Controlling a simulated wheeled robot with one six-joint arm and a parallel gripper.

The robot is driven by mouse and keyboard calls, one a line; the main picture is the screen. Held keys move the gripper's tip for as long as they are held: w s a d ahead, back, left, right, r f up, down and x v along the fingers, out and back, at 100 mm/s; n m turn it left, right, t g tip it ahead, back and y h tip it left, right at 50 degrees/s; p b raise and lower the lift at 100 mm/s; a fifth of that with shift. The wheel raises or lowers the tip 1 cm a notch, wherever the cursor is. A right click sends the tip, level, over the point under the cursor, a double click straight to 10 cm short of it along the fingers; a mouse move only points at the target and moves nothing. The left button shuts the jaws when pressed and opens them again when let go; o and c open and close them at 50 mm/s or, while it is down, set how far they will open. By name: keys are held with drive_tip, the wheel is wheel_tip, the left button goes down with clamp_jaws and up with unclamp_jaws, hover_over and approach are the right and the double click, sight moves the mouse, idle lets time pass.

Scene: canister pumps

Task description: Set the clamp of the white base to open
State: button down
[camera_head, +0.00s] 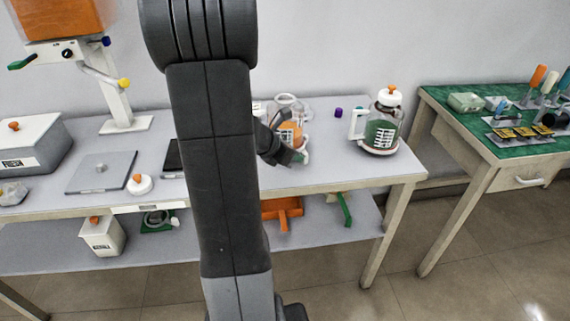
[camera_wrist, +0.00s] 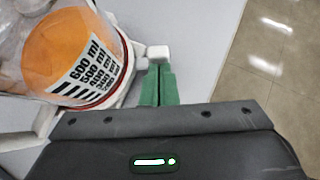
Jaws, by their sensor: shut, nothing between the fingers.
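The white base (camera_wrist: 128,92) holds a clear canister (camera_wrist: 80,62) with orange contents and a millilitre scale. A red ring runs around the canister's foot. A white block-like clamp end (camera_wrist: 157,52) sticks out from the base's right side. My gripper (camera_wrist: 158,70) is shut, its green fingers together and empty, right at this white end; I cannot tell whether they touch. In the head view the canister (camera_head: 290,133) stands at the back of the table, and my gripper (camera_head: 299,157) is at its lower right. My arm hides part of the base there.
A canister with green contents (camera_head: 381,134) stands on another base to the right. A green-topped table (camera_head: 460,116) stands at the right. The lower shelf holds an orange piece (camera_head: 283,211).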

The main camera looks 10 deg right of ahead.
sight(308, 153)
drive_tip(key=d+n+b, duration=0.1)
drive_tip(key=t+b, duration=0.1)
drive_tip(key=d+n+t+y+b, duration=0.1)
drive_tip(key=shift+d+f+n, duration=0.25)
drive_tip(key=shift+d+n, duration=0.05)
drive_tip(key=shift+d, duration=0.05)
drive_tip(key=shift+w+d+r+n+t+y+b, duration=0.15)
drive_tip(key=shift+d+n+t+y+b, duration=0.1)
drive_tip(key=shift+d+n, duration=0.15)
drive_tip(key=shift+w+d+f+n+t+y+b, duration=0.15)
drive_tip(key=shift+d+n+t+b, duration=0.1)
drive_tip(key=shift+n, duration=0.15)
drive_tip(key=shift+w+d+r+n+t+y, duration=0.2)
drive_tip(key=shift+w+d+n+t+y, duration=0.1)
drive_tip(key=shift+d+n+y, duration=0.25)
drive_tip(key=shift+w+d+b, duration=0.3)
drive_tip(key=shift+b, duration=0.05)
